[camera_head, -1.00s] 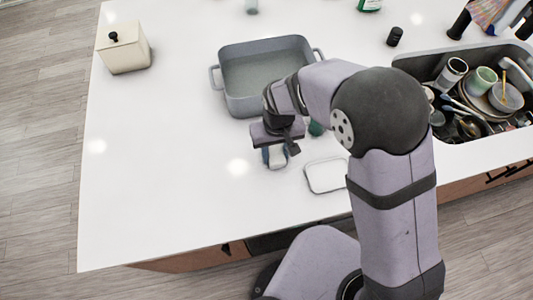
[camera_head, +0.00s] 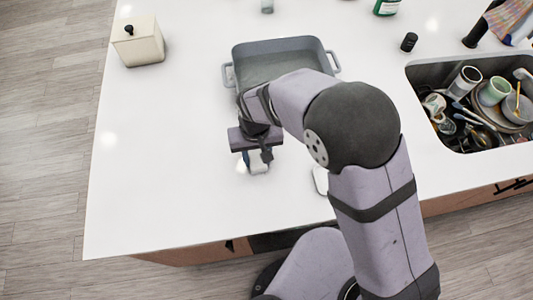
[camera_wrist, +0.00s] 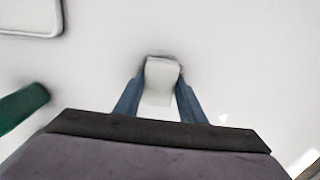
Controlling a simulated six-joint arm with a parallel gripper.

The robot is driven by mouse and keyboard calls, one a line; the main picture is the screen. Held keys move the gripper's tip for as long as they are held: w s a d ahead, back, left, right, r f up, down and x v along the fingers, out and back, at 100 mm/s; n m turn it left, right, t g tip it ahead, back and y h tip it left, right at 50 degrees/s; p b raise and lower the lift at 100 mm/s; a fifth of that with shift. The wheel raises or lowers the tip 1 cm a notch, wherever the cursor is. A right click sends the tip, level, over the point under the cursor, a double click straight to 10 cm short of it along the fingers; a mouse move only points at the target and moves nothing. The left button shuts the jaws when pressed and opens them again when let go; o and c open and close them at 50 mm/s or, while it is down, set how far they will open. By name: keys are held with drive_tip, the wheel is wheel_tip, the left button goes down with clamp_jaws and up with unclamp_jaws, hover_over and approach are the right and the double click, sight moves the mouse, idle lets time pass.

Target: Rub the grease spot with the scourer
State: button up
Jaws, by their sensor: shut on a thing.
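My gripper (camera_head: 257,160) is over the white counter, in front of the grey basin. In the wrist view its two blue fingers (camera_wrist: 160,100) are shut on a pale, whitish block (camera_wrist: 161,80), which I take to be the scourer. The block also shows below the gripper in the head view (camera_head: 259,166). I cannot tell whether it touches the counter. I cannot make out a grease spot in either view; my arm and gripper hide part of the counter.
The grey two-handled basin (camera_head: 238,98) stands behind my gripper. A white tray (camera_wrist: 62,20) and a green object (camera_wrist: 22,104) lie close by. A lidded cream box (camera_head: 140,48) stands back left. The sink (camera_head: 440,150) full of dishes is right. The left counter is clear.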

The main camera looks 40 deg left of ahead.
sight(244, 165)
drive_tip(key=shift+s+a, duration=0.35)
drive_tip(key=shift+s+a+f, duration=0.1)
drive_tip(key=shift+s+a, duration=0.65)
drive_tip(key=shift+s, duration=0.05)
drive_tip(key=shift+s+a, duration=0.25)
wheel_tip(244, 165, up, 3)
drive_tip(key=shift+w+r+p, duration=0.1)
drive_tip(key=shift+p, duration=0.85)
drive_tip(key=shift+d+r+p, duration=0.1)
drive_tip(key=shift+r+p, duration=0.5)
drive_tip(key=shift+r, duration=0.1)
wheel_tip(244, 165, up, 4)
drive_tip(key=p, duration=0.3)
drive_tip(key=shift+f, duration=0.1)
